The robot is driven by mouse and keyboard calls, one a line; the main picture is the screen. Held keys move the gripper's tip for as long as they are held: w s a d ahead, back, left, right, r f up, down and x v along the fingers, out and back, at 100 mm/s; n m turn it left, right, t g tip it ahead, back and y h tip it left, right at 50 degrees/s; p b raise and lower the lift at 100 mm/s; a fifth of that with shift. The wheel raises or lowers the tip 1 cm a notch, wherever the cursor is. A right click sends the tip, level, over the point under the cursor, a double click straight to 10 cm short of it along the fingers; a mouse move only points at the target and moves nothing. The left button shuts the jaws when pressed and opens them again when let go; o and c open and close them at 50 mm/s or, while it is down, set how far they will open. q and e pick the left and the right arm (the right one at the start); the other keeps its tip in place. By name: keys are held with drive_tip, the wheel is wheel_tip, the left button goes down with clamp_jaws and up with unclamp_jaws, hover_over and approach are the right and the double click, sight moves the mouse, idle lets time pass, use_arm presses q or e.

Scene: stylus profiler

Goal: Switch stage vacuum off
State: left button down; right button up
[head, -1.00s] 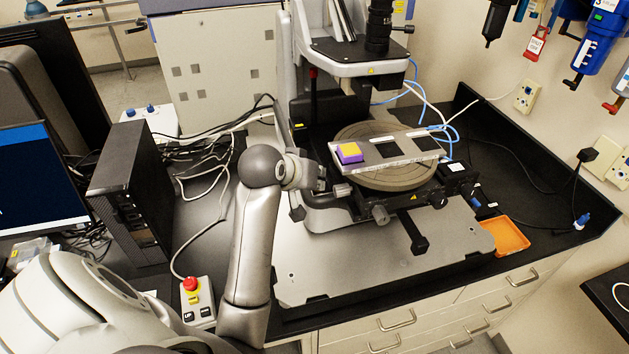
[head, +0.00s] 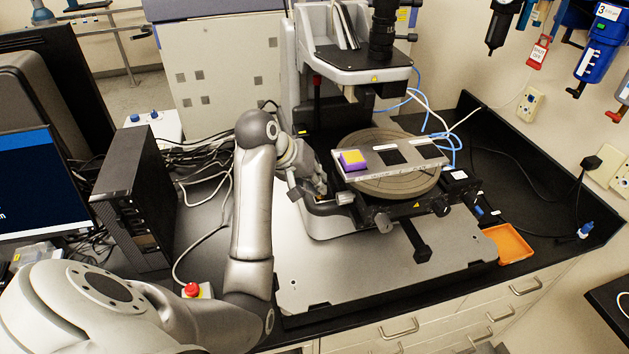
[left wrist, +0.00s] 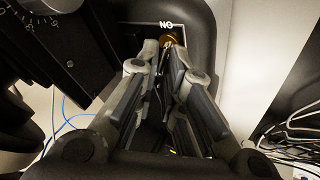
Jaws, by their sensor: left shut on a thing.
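The stylus profiler's round stage (head: 362,182) stands right of my left arm. In the left wrist view, a small brass-coloured switch lever (left wrist: 168,37) sits on a dark panel beside a label (left wrist: 179,25) that reads "NO", probably "ON" upside down. My left gripper (left wrist: 170,48) has its fingertips closed around this lever, and the fingers hide most of it. In the head view the left gripper (head: 318,192) is low at the left side of the profiler base, partly hidden. My right gripper is not in view.
A slotted plate with a yellow-and-purple block (head: 353,160) lies over the stage. A red-button control box (head: 193,291) stands by my left forearm. A black computer tower (head: 135,200) and loose cables are left. An orange tray (head: 510,244) is at the right.

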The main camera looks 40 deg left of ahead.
use_arm(q)
drive_tip(key=shift+d, duration=0.1)
drive_tip(key=c, duration=1.8)
unclamp_jaws()
drive_tip(key=shift+o, duration=1)
drive_tip(key=shift+w+d, duration=0.15)
drive_tip(key=shift+s+a+r, duration=0.25)
drive_tip(key=v, duration=0.4)
drive_tip(key=shift+w+a, duration=0.1)
drive_tip(key=d+v, duration=0.1)
drive_tip(key=v, duration=0.6)
drive_tip(key=shift+a, duration=0.25)
drive_tip(key=shift+r, duration=0.1)
